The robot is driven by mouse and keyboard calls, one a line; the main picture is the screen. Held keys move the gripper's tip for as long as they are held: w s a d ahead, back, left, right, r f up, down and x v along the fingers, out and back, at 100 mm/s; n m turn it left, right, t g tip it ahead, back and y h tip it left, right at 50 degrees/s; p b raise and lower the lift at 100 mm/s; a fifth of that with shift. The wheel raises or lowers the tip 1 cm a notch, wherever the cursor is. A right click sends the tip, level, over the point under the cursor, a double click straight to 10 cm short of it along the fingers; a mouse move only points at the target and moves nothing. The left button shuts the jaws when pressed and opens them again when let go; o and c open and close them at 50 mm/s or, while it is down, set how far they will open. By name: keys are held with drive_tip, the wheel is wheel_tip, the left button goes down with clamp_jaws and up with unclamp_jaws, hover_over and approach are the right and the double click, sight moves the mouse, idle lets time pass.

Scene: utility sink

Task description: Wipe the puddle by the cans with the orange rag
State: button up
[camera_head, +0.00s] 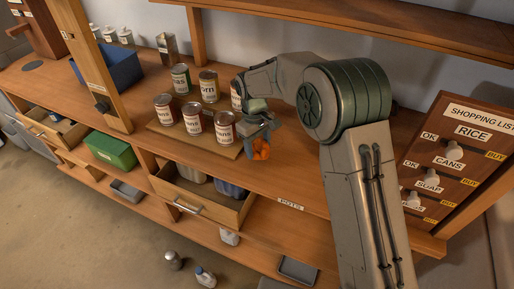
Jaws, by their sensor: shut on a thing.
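The orange rag (261,150) is in my gripper (260,142), whose jaws are shut on it. The gripper points down over the wooden counter, just right of the cans. The rag looks bunched and small, and I cannot tell whether it touches the counter. The nearest can (224,128) is left of the gripper, and another behind is partly hidden by my arm. I cannot make out the puddle; my gripper and arm hide part of the counter there.
An open drawer (236,215) with containers sticks out below the counter. A shopping list board (460,150) with sliders stands at the right. A blue bin (120,70) and a wooden post (92,70) are at the left. Bare counter (300,180) lies right of the gripper.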

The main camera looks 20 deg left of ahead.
drive_tip(key=shift+r+p, duration=1.05)
drive_tip(key=shift+r, duration=1)
drive_tip(key=shift+f, duration=0.1)
